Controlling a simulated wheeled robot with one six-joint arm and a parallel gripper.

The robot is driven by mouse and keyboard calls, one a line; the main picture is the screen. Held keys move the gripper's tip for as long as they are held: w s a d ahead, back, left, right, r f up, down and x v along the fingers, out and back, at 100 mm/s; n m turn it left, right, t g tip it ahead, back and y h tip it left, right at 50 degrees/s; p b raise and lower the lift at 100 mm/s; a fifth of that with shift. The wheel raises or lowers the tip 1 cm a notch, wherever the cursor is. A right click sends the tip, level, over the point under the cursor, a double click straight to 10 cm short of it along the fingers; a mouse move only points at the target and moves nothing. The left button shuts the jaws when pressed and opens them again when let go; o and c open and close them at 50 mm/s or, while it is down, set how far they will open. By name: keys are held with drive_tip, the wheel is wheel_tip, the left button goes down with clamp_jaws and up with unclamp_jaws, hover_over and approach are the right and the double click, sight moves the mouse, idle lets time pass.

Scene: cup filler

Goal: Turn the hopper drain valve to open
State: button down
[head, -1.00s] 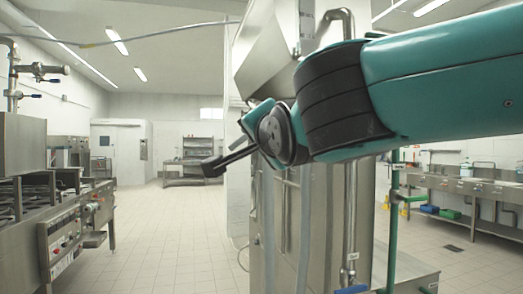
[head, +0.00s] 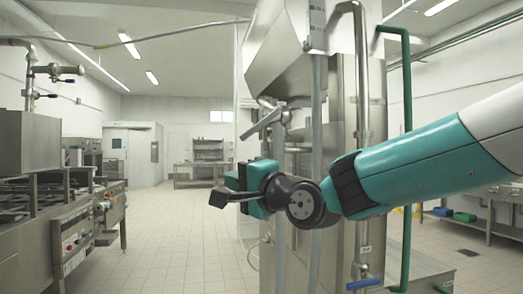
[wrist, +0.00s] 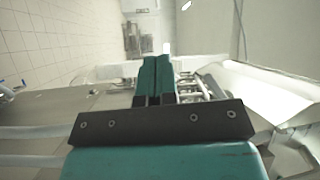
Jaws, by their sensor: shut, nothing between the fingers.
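The steel hopper (head: 285,45) fills the upper middle of the head view. Below its tapered bottom is a fitting with a grey lever handle (head: 262,124), slanting down to the left; it appears to be the drain valve. My gripper shows in the wrist view with its two teal fingers (wrist: 154,80) together and nothing between them. In the head view the teal end of my arm is below the lever and apart from it in the picture; the fingertips are hard to make out there. Metal fittings (wrist: 205,88) lie right of the fingers in the wrist view.
Upright steel pipes (head: 362,150) and a green pipe (head: 407,120) stand right of the hopper. A blue-handled valve (head: 363,284) is low on a pipe. A cooking range (head: 75,235) stands left, with open tiled floor (head: 180,240) between.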

drive_tip(key=w+d+f+m+y+b, duration=0.1)
drive_tip(key=w+d+f+m+y, duration=0.1)
drive_tip(key=d+m+y, duration=0.15)
drive_tip(key=m+t+p, duration=0.4)
drive_tip(key=m+p, duration=0.3)
drive_tip(key=p, duration=0.4)
approach(261, 124)
drive_tip(key=w+a, duration=0.5)
drive_tip(key=shift+a+r+p, duration=0.3)
drive_tip(key=shift+a+r, duration=0.05)
drive_tip(key=shift+r, duration=0.25)
drive_tip(key=shift+a+r+m+t, duration=0.1)
drive_tip(key=shift+m+t, duration=0.2)
drive_tip(key=shift+m, duration=0.05)
drive_tip(key=shift+s+a+r+m+t+h+p, duration=0.1)
drive_tip(key=shift+m+t+h+p, duration=0.3)
drive_tip(key=shift+p, duration=0.25)
